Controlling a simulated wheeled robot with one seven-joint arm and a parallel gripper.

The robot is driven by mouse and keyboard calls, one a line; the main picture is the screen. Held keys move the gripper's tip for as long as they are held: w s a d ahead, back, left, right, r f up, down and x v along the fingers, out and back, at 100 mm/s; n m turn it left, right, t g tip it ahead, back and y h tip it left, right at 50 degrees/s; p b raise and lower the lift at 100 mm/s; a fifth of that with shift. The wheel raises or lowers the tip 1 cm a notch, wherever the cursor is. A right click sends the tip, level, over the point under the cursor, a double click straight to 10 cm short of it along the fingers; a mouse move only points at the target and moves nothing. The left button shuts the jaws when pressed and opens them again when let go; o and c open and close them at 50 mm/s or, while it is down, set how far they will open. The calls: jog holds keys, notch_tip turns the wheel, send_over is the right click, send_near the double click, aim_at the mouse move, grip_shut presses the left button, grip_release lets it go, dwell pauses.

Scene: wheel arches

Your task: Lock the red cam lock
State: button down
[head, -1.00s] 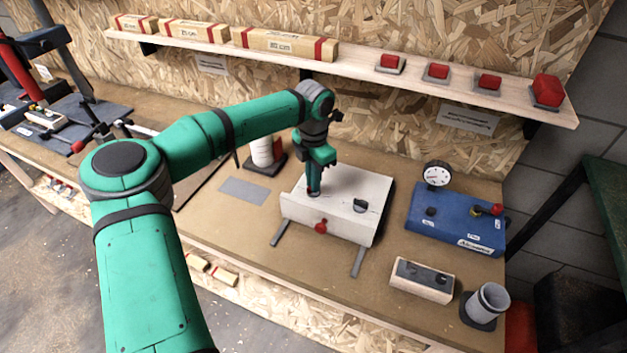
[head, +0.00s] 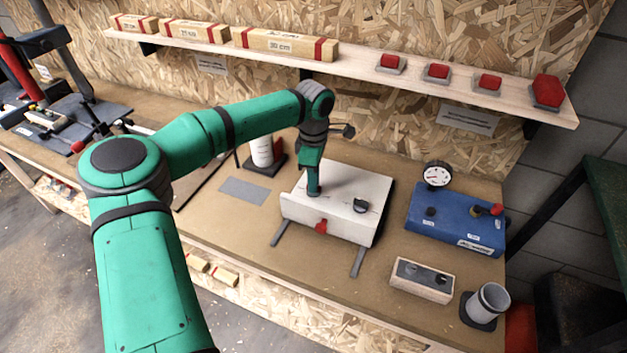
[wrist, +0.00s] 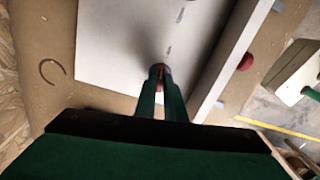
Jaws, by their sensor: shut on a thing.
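A white box-like fixture (head: 340,182) stands on the bench, with a flat top and a raised lip along its front edge. My gripper (head: 314,192) points down at its top, near the left side. In the wrist view the fingers (wrist: 160,78) are shut on a small red piece (wrist: 159,74), likely the red cam lock, mostly hidden between them. A separate red knob (head: 321,227) sits on the fixture's front face; it also shows in the wrist view (wrist: 246,62). A dark round part (head: 360,206) is on the top, right of my gripper.
A blue unit with a gauge (head: 455,222) stands to the right. A wooden block (head: 422,281) and a grey cup (head: 488,303) are at the front right. A white cylinder on a dark base (head: 262,152) stands behind left. A shelf (head: 350,64) runs above.

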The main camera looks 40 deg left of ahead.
jog(key=shift+r+m, duration=0.1)
jog(key=shift+m, duration=0.6)
jog(key=c, duration=1.8)
grip_release()
jog(key=shift+c, duration=0.2)
notch_tip(320, 180, up, 11)
jog(key=shift+d+f, duration=0.1)
jog(key=shift+f, duration=0.1)
